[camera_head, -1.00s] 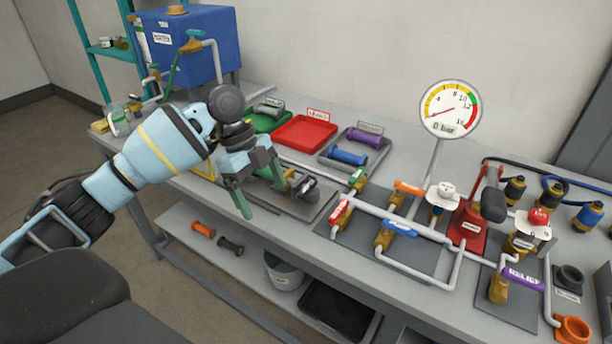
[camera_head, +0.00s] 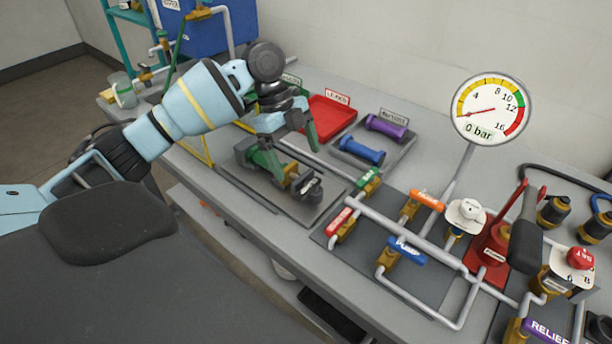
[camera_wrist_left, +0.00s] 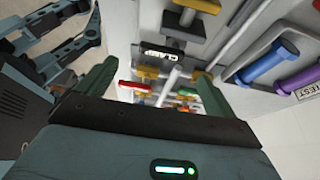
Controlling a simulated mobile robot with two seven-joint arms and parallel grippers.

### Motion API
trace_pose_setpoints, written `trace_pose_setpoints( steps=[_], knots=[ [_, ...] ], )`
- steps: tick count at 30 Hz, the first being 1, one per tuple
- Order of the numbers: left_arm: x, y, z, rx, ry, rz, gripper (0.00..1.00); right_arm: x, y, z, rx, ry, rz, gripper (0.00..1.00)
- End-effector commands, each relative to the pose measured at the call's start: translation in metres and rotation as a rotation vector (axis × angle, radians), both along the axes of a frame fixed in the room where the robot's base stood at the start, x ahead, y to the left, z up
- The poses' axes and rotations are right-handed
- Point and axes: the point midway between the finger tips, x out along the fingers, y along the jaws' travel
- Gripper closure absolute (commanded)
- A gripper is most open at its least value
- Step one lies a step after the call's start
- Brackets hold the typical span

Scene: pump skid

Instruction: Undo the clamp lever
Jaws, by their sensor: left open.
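The clamp (camera_head: 306,188) with a black label is on a grey plate (camera_head: 247,178) on the bench, at the centre of the head view. Its brass body and black CLAMP label (camera_wrist_left: 166,52) also show in the wrist view. My left gripper (camera_head: 298,162) is open, tilted down above and just behind the clamp. In the wrist view its two green fingers (camera_wrist_left: 155,72) stand apart, with the clamp seen in the gap beyond them. Nothing is held. I cannot tell whether a finger touches the clamp. My right gripper is not seen in the head view.
Pipes with coloured valve levers (camera_head: 405,250), a red hand pump (camera_head: 490,245) and a gauge (camera_head: 490,108) stand to the right. A blue tank (camera_head: 185,40) stands at the back left.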

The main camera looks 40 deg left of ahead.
Motion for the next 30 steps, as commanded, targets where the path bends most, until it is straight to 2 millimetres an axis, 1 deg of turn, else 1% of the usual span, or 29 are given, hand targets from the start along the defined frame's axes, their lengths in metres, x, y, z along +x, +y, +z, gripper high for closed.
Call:
trace_pose_setpoints(
  steps=[1,6,12,16,24,30],
  knots=[
    [-0.001,-0.003,-0.008,0.0,0.001,-0.002,0.07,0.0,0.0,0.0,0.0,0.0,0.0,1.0],
    [-0.002,-0.013,-0.032,0.0,0.001,-0.002,0.07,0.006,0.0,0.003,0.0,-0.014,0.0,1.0],
    [-0.002,-0.022,-0.052,-0.001,0.0,-0.001,0.07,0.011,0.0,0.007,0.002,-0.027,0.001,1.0],
    [-0.002,-0.024,-0.058,-0.001,-0.001,-0.001,0.07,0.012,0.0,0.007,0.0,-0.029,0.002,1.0],
    [-0.002,-0.025,-0.058,0.0,-0.002,0.0,0.07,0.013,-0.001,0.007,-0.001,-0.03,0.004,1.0],
    [-0.002,-0.024,-0.058,0.0,-0.002,0.0,0.33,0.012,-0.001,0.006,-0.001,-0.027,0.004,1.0]
  ],
)
